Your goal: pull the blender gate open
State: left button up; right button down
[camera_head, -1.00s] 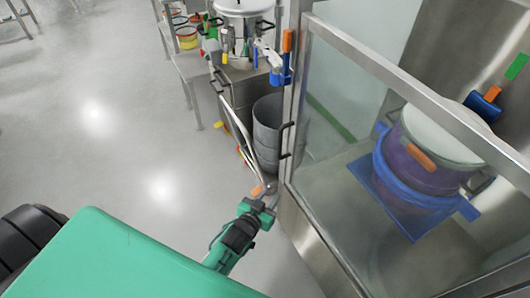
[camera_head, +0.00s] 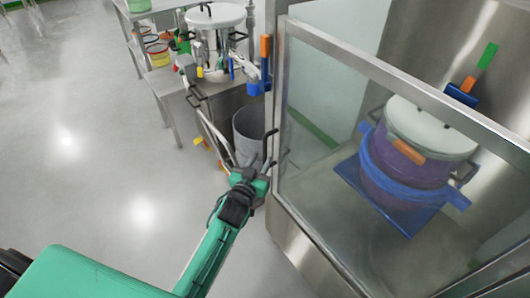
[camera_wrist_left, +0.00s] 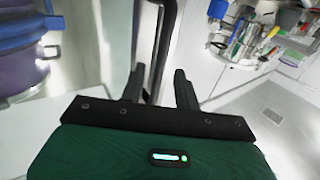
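The blender gate is a clear panel in a steel frame (camera_head: 400,82), standing at the right of the head view. Its dark handle (camera_head: 269,146) is at the gate's left edge. My left gripper (camera_head: 264,168) is at the handle, low on that edge. In the left wrist view its two dark fingers (camera_wrist_left: 160,88) are apart, and the dark handle bar (camera_wrist_left: 164,45) runs between them; I cannot tell whether they touch it. Behind the panel is a purple drum (camera_head: 390,182) with a blue band and pale lid. My right gripper is out of view.
A grey bin (camera_head: 248,128) stands just beyond my left gripper. Behind it are a steel vessel with a white lid (camera_head: 215,15) and a bench with coloured containers (camera_head: 158,54). The pale floor (camera_head: 90,170) at the left is clear.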

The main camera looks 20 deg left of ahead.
aim_at(264, 155)
pick_arm(q)
jog(key=shift+w+d, duration=0.15)
jog(key=shift+w, duration=2.05)
grip_shut()
